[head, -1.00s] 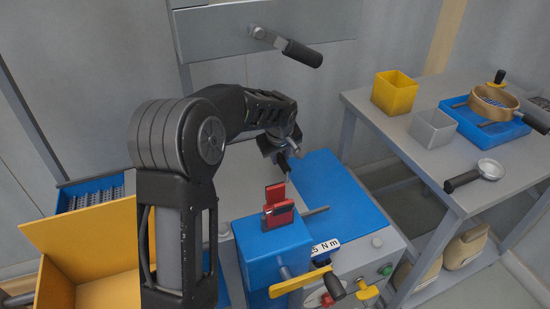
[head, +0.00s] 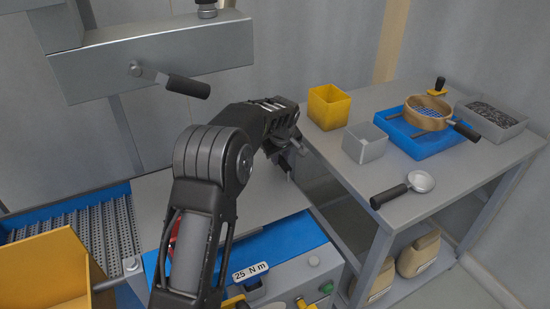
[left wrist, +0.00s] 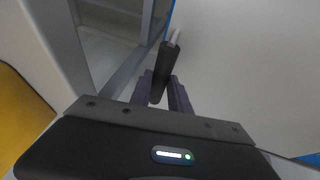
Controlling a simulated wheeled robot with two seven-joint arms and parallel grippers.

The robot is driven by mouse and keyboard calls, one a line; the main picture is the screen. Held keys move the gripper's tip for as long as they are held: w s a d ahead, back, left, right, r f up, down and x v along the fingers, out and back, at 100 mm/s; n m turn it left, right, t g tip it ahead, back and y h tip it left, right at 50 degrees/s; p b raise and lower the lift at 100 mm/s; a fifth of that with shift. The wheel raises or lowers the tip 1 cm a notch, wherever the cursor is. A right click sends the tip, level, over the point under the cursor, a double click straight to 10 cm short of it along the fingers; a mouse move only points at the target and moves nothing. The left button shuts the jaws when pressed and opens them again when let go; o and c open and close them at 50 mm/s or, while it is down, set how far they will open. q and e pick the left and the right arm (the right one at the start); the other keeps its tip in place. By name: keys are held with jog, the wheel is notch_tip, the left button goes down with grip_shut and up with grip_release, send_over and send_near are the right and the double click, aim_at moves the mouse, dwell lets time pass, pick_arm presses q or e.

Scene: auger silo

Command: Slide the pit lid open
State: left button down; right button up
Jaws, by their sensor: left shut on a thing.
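The pit lid (head: 265,205) is a flat grey plate lying over the blue top of the machine, with a blue strip (head: 270,240) bare along its front. To its left, a perforated grey grating (head: 95,235) in a blue frame is uncovered. My left gripper (head: 290,172) is at the lid's far right end. In the left wrist view, the gripper (left wrist: 168,92) is shut on a dark upright handle (left wrist: 165,68) with a pale end; the lid's pale surface (left wrist: 240,80) lies beside it. My left arm hides part of the lid and machine. My right gripper is not in view.
A yellow box (head: 45,265) stands at the front left. A grey beam with a black-handled crank (head: 185,85) hangs above.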

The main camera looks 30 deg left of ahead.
pick_arm(q)
jog(key=shift+w+r, duration=0.1)
jog(key=c, duration=1.2)
grip_release()
jog(key=shift+c, duration=0.2)
jog(key=v, duration=0.7)
jog(key=shift+s+r, duration=0.25)
jog(key=shift+r, duration=0.05)
jog(key=shift+d, duration=0.15)
